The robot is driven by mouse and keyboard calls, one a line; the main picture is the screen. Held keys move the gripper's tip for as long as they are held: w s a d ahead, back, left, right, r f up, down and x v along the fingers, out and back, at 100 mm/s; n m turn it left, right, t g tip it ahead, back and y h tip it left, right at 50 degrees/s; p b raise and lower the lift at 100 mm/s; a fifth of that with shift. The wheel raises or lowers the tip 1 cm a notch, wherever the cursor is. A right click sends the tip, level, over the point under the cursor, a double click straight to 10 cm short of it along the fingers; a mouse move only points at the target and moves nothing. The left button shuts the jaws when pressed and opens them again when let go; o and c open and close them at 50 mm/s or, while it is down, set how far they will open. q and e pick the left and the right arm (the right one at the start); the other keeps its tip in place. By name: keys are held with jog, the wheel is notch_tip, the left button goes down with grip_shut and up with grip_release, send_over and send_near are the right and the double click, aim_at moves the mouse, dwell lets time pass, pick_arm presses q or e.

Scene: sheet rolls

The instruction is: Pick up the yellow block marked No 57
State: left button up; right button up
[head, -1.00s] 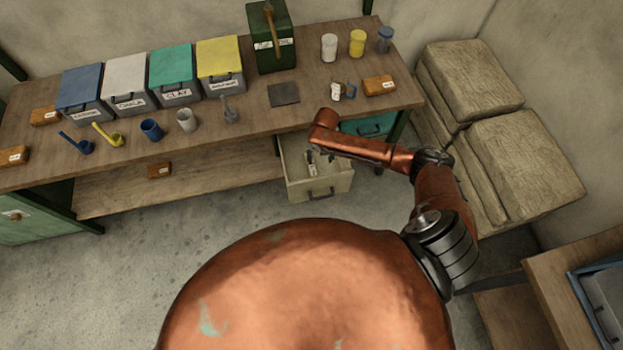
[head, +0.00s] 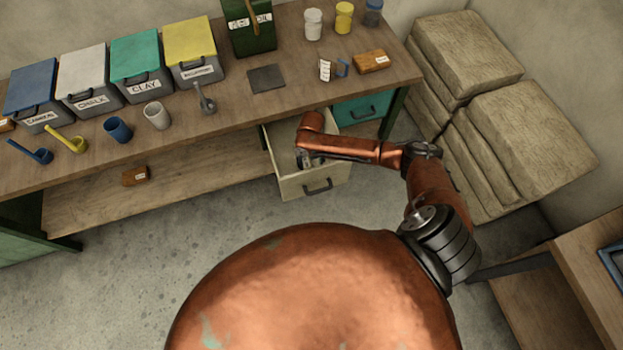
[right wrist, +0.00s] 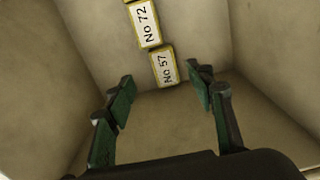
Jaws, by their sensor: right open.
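The yellow block marked No 57 (right wrist: 164,66) lies in the open drawer, its white label facing up, in the right wrist view. A like block marked No 72 (right wrist: 147,23) lies right beyond it. My right gripper (right wrist: 160,86) is open and empty, its green-padded fingers pointing down into the drawer. Block No 57 appears between and slightly beyond the fingertips, apart from them. In the head view my right gripper (head: 303,158) is over the drawer (head: 318,188), partly hidden by my wrist. I cannot make out the blocks there. My left gripper is not in view.
The drawer's walls enclose the gripper closely. Above it is the workbench (head: 225,118) with labelled bins, cups, a green oil can (head: 251,32) and a dark mat (head: 266,78). A closed teal drawer (head: 362,109) is at right, near stacked sacks (head: 530,130).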

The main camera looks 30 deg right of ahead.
jog(key=f, duration=0.4)
jog(key=f+b, duration=0.1)
jog(key=f, duration=0.2)
jog(key=shift+s+d+f+b, duration=0.2)
jog(key=shift+f+b, duration=0.1)
jog(key=shift+f, duration=0.1)
jog(key=shift+c, duration=0.7)
jog(key=c, duration=1.1)
